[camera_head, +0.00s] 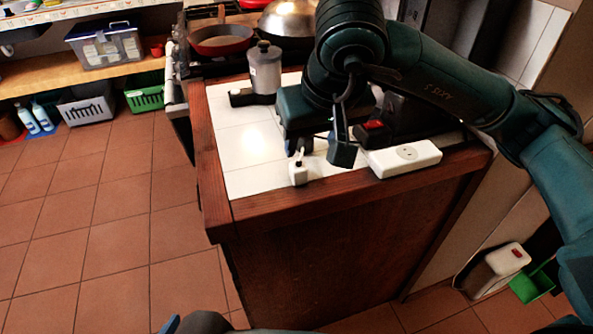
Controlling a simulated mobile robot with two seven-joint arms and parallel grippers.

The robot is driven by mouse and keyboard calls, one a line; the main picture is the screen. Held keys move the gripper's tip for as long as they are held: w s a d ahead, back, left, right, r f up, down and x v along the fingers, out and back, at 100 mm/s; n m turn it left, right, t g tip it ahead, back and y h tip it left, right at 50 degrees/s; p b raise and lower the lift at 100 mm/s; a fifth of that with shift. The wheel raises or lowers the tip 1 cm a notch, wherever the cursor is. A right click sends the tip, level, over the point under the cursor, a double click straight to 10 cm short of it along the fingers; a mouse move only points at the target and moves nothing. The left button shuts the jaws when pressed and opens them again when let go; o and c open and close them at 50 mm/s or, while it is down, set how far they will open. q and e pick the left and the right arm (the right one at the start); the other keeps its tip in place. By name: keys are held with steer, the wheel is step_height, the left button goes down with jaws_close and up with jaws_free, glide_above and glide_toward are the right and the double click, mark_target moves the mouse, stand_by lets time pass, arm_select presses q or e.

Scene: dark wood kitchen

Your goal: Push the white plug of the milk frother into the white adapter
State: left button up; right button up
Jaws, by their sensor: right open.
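Plug and adapter are apart. My right gripper (321,152) comes in from the right and is open. One finger is just above and behind the plug, the other between plug and adapter. Whether a finger touches the plug cannot be told. A grey canister with a black lid (265,68), perhaps the frother, stands behind. My left gripper is not in view.
A black device with a red switch (374,125) sits close behind the adapter, partly hidden by my arm. A red pan (221,40) and a metal lid (290,18) are at the back. Bare tiles (240,145) lie left of the plug. The wooden counter edge (285,207) is in front.

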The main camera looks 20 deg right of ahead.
mark_target(300, 167)
steer(key=shift+f, duration=0.1)
steer(key=x, duration=0.7)
steer(key=shift+w+a+f, duration=0.1)
steer(key=shift+f, duration=0.15)
steer(key=shift+w+f, duration=0.1)
steer(key=shift+f, duration=0.05)
steer(key=x, duration=0.2)
steer(key=w+x, duration=0.1)
steer(key=x, duration=0.2)
steer(key=shift+p, duration=0.35)
steer(key=c, duration=1)
